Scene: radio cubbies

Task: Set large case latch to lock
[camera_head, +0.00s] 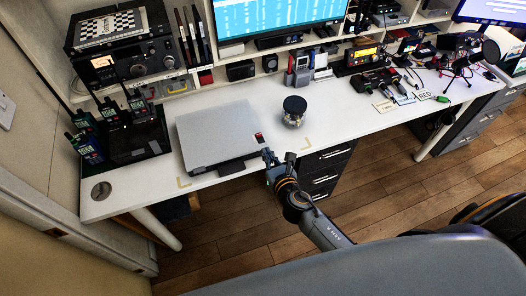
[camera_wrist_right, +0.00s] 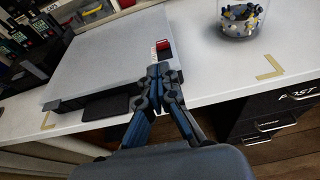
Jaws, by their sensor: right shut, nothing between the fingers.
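The large case (camera_head: 213,128) is a flat grey box lying closed on the white desk. It also fills the upper left of the right wrist view (camera_wrist_right: 108,52). A small latch with a red part (camera_head: 259,138) sits at the case's right front corner; in the wrist view its red part (camera_wrist_right: 163,45) shows beside a pale marked strip. My right gripper (camera_head: 269,155) is shut and empty just in front of that corner. In the wrist view its fingertips (camera_wrist_right: 159,71) are just below the latch; I cannot tell whether they touch it. My left gripper is not in view.
A clear jar of small parts (camera_head: 294,112) stands right of the case. Radios on a black stand (camera_head: 135,140) are to its left. Black drawers (camera_head: 325,170) sit under the desk. Tape corner marks lie on the desk front. The desk between jar and cards is clear.

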